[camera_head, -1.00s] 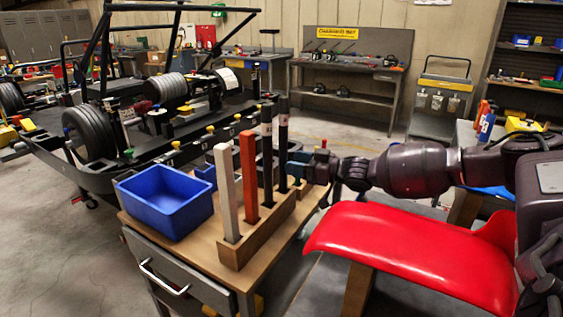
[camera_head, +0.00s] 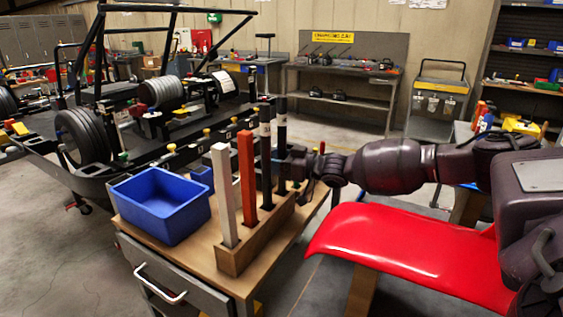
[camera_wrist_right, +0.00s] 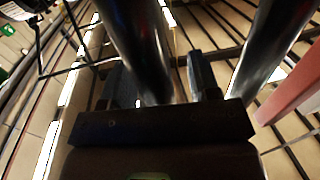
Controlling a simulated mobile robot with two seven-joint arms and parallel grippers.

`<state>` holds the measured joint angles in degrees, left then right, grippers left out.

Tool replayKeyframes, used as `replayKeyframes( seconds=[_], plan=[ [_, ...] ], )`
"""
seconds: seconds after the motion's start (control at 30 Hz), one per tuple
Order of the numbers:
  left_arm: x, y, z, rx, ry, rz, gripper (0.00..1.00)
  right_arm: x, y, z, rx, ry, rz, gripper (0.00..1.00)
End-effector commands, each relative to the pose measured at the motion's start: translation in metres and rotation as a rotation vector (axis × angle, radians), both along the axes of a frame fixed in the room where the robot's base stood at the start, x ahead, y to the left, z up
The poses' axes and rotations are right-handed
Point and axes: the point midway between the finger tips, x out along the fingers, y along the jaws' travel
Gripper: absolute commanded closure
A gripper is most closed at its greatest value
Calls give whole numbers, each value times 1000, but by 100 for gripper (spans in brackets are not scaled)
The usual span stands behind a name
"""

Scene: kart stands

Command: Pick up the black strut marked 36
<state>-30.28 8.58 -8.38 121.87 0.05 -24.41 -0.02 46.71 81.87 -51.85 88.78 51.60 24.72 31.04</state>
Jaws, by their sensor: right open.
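Two black struts with pale bands stand upright in a wooden rack (camera_head: 232,262) on the cart: the farthest black strut (camera_head: 282,122) and a nearer black strut (camera_head: 265,170). I cannot read which is marked 36. My right gripper (camera_head: 285,168) reaches in from the right at the farthest strut. In the right wrist view, my gripper (camera_wrist_right: 160,85) is open, with that black strut (camera_wrist_right: 140,45) between its fingers. I cannot tell whether they touch it. The other black strut (camera_wrist_right: 272,55) stands to the right, outside the fingers. My left gripper is not in view.
An orange strut (camera_head: 247,170) and a white strut (camera_head: 223,195) stand in the rack's near end. A blue bin (camera_head: 162,205) sits left of the rack on the cart. A red seat (camera_head: 400,245) lies below my right arm. A kart frame stands behind.

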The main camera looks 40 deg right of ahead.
Motion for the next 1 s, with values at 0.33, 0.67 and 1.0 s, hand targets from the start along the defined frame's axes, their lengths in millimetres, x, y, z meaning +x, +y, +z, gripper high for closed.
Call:
replayKeyframes(
  seconds=[0.33,0.67,1.0],
  plan=[
    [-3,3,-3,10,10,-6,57,0,0,0,0,0,0,87],
    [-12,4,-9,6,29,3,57,0,0,1,0,-2,0,100],
    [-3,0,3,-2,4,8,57,-1,0,38,-3,-10,0,100]
  ],
)
